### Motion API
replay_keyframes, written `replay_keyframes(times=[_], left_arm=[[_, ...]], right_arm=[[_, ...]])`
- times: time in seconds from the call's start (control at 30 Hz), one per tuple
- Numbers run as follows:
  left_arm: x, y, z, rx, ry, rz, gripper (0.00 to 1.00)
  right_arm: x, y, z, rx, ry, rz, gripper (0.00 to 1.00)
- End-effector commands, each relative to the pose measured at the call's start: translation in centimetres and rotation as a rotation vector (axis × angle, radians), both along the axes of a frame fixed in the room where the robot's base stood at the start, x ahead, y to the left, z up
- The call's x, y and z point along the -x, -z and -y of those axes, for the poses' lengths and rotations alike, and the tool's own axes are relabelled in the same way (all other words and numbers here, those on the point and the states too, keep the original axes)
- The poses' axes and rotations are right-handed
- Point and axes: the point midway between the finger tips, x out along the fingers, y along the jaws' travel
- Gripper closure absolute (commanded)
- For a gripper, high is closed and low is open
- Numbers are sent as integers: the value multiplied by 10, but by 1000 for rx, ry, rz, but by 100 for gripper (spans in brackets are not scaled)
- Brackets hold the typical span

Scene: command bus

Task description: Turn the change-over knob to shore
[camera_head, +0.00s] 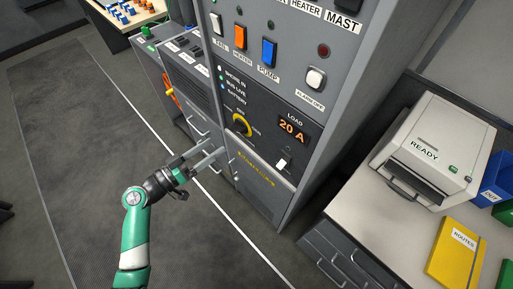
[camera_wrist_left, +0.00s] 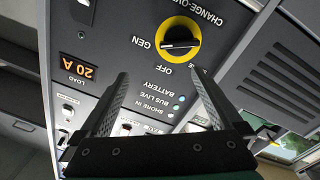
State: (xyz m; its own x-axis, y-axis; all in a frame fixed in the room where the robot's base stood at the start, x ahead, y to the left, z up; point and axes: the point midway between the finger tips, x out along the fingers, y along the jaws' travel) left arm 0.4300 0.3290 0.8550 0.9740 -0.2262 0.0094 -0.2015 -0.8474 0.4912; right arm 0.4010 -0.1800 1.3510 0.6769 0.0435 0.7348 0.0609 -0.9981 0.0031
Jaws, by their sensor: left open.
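The change-over knob is a yellow disc with a black grip bar (camera_head: 241,125) on the grey panel, left of the load display. In the left wrist view the knob (camera_wrist_left: 180,40) appears upside down, its bar lying roughly across with one end facing the GEN label. OFF is readable; another label is mostly hidden by a finger. I cannot tell which bar end is the pointer. My left gripper (camera_head: 212,153) is open and empty, lower left of the knob, apart from it. In the wrist view its fingers (camera_wrist_left: 160,76) point toward the panel below the knob.
The load display (camera_head: 292,128) reads 20 A, with a white switch (camera_head: 283,163) below it. Indicator lamps (camera_head: 221,77) sit above the knob. Cabinet handles (camera_head: 198,130) stick out near my gripper. A counter with a READY machine (camera_head: 430,150) stands at right.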

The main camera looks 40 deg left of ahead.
Motion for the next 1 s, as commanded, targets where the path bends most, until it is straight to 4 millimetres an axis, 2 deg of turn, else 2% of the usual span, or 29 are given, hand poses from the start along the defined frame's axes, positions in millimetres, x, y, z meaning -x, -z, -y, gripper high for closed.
replay_keyframes(times=[0.03,0.1,0.37,0.47,0.8,1.0], left_arm=[[5,25,-7,8,-21,-8,0],[9,34,-13,12,-39,-13,0],[6,32,-17,9,-48,-12,0],[-6,33,-15,8,-46,-12,0],[-78,32,-1,8,-45,-10,0],[-102,31,3,8,-46,-11,0]], right_arm=[[0,20,0,0,0,0,100],[0,27,0,0,0,0,100],[0,27,0,0,0,1,100],[0,33,0,0,0,1,100],[0,45,0,0,0,0,100],[0,49,0,0,0,0,100]])
